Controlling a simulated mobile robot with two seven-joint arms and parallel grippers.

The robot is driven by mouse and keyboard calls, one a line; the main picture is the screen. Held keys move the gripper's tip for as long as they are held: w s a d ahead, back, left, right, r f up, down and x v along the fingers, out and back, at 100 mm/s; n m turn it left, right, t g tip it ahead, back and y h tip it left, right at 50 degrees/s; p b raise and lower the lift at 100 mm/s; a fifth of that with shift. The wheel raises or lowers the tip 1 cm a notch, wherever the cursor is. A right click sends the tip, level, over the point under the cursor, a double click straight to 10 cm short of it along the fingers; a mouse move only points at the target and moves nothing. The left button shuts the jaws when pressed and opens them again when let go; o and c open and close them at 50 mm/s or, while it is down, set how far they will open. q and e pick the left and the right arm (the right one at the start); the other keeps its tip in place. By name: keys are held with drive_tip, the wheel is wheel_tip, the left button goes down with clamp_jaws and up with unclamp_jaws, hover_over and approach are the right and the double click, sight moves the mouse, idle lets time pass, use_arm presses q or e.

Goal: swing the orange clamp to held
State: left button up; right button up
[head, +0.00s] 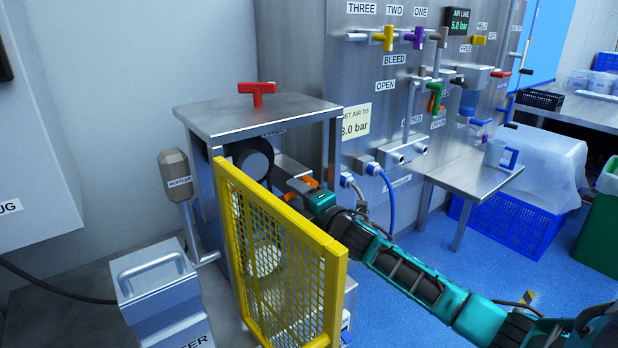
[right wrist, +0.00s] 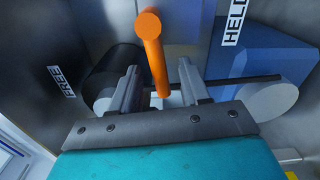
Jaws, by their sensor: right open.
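The orange clamp (right wrist: 154,50) is a thick rod with a rounded end in the right wrist view. It stands between the FREE label (right wrist: 61,82) on the left and the HELD label (right wrist: 233,22) on the right. My right gripper (right wrist: 159,68) is open, with one finger on each side of the rod's lower part; I cannot tell whether either finger touches it. In the head view, orange parts of the clamp (head: 297,186) show beside my right gripper (head: 307,192), inside the machine frame. The yellow guard and my gripper hide part of it. My left gripper is not in view.
A yellow mesh guard (head: 333,290) stands open in front of the machine, close to my right arm. A metal top (head: 262,119) with a red T-handle (head: 257,91) is above the gripper. A valve panel (head: 345,60) and a small side table (head: 470,172) stand to the right.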

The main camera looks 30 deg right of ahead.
drive_tip(key=s+p, duration=0.3)
drive_tip(key=s, duration=0.6)
drive_tip(key=shift+d, duration=0.35)
idle(0.5)
